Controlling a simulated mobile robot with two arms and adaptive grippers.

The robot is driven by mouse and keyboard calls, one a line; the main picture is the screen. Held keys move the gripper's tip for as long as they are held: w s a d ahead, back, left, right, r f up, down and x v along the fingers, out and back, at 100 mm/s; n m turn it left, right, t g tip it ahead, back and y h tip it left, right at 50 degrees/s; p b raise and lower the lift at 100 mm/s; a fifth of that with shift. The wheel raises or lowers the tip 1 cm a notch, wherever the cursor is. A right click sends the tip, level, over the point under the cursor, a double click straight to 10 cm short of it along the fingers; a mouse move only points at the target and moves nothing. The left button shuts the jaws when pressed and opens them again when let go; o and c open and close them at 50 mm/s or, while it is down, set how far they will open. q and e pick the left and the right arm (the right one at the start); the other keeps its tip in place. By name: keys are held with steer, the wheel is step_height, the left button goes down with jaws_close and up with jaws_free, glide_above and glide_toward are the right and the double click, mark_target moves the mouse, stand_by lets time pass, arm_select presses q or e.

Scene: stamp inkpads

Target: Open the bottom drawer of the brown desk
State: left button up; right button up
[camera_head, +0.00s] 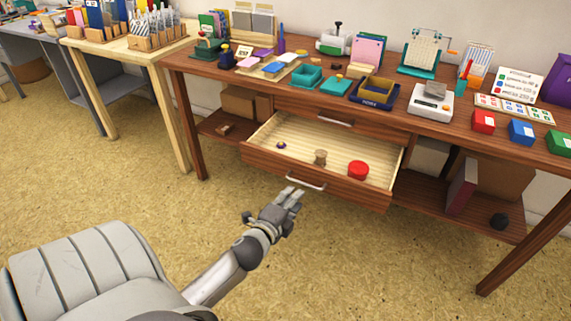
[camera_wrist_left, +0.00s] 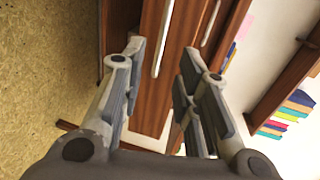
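The brown desk (camera_head: 520,137) stands against the wall. Its bottom drawer (camera_head: 300,176) is pulled well out, with its pale wooden inside showing. A light bar handle (camera_head: 306,182) is on its front. A red round tin (camera_head: 358,169), a small spool-like thing (camera_head: 320,157) and a tiny dark item (camera_head: 281,145) lie in it. Above it, the upper drawer's handle (camera_head: 336,119) shows on a shut front. My left gripper (camera_head: 292,192) is just in front of the bottom handle. In the wrist view its fingers (camera_wrist_left: 162,58) are apart, with the handle (camera_wrist_left: 163,42) ahead between them. My right gripper is out of view.
The desk top is full of stamps, inkpads and trays, such as a teal tray (camera_head: 307,76). Boxes and a black round thing (camera_head: 499,221) sit on the low shelf. A lighter table (camera_head: 130,48) stands at the left. The floor (camera_head: 390,265) before the drawer is clear.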

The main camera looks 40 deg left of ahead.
arm_select(q)
steer(key=shift+v, duration=2)
